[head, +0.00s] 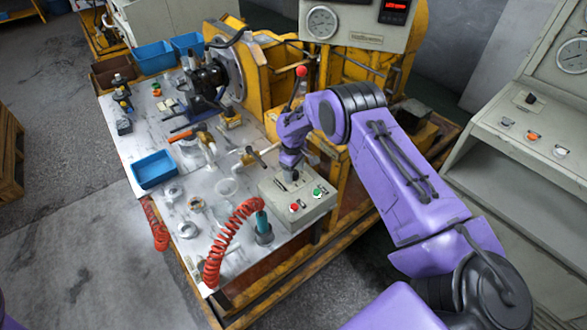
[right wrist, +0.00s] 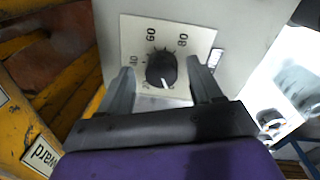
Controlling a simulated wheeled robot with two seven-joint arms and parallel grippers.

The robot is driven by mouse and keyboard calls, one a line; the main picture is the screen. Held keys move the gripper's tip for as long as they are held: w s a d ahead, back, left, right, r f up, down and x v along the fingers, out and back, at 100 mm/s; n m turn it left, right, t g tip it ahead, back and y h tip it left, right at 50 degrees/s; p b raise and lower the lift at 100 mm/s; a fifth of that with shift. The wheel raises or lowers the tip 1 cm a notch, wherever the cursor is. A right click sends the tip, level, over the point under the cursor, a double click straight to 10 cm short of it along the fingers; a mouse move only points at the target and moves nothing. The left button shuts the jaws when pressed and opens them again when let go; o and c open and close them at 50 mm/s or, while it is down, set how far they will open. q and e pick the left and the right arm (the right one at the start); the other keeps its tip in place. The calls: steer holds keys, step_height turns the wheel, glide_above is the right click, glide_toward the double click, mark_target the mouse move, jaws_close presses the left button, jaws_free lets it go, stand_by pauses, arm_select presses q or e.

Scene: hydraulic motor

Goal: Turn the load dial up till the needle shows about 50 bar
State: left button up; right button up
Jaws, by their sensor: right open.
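The load dial is a black round knob (right wrist: 161,69) with a white pointer mark on a white scale plate (right wrist: 205,35); numbers such as 60 and 80 show. The mark points toward the bottom of the right wrist picture. My right gripper (right wrist: 160,67) is open, one finger on each side of the knob; I cannot tell whether they touch it. In the head view my right gripper (head: 290,173) is over the grey control box (head: 316,208) and hides the dial. A round gauge (head: 322,22) is on the panel behind; its needle is too small to read. My left gripper is out of view.
A red button (head: 294,208) and a green button (head: 317,193) are on the control box near my right gripper. A red coiled hose (head: 222,243) and a blue tray (head: 154,169) are on the bench. A red-knobbed lever (head: 301,72) rises behind my right wrist.

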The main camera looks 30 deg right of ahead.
steer(key=shift+s+a, duration=0.1)
steer(key=shift+a, duration=0.05)
steer(key=shift+f, duration=0.1)
steer(key=c, duration=1.1)
steer(key=shift+o, duration=0.2)
steer(key=shift+m, duration=0.3)
steer(key=shift+f+m+b, duration=0.1)
steer(key=shift+m+b, duration=0.45)
steer(key=shift+m, duration=0.35)
steer(key=m, duration=0.2)
steer(key=shift+m+b, duration=0.3)
steer(key=shift+b, duration=0.05)
steer(key=m, duration=0.3)
steer(key=shift+b, duration=0.3)
steer(key=shift+m+g, duration=0.3)
steer(key=shift+m, duration=1.5)
